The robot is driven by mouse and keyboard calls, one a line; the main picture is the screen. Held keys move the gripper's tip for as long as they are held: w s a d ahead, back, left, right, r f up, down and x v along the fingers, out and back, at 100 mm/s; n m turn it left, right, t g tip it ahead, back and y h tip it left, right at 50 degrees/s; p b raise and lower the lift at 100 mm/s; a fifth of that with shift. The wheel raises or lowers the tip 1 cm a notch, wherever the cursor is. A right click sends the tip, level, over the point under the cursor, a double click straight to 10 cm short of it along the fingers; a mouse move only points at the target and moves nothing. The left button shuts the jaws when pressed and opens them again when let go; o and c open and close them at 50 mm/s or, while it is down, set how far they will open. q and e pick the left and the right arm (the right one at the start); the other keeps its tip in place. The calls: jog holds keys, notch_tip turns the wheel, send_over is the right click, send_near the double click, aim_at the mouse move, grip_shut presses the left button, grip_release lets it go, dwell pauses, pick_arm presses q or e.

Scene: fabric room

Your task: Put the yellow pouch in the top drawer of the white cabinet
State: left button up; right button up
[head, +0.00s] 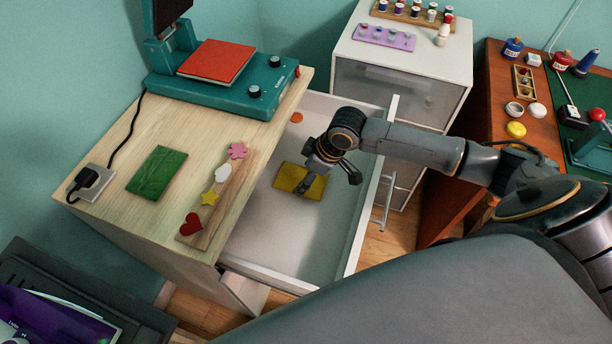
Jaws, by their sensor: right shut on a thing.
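The yellow pouch (288,178) is a flat mustard-yellow rectangle inside the open top drawer (290,236) of the white cabinet with a pale wooden top (125,215). My right gripper (311,180) reaches into the drawer from the right and is shut on the pouch. The gripper hides part of the pouch, and I cannot tell whether the pouch touches the drawer floor. My left gripper is not in view.
An orange round thing (297,118) lies at the drawer's back. The wooden top holds a teal heat press (225,85), a green cloth (156,170) and a board with colored shapes (215,205). Another white cabinet (350,50) stands behind. The drawer's front half is clear.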

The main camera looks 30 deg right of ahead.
jog(key=shift+f, duration=0.45)
jog(key=o, duration=1.4)
jog(key=shift+c, duration=0.2)
jog(key=p+v, duration=0.1)
jog(key=v, duration=1.1)
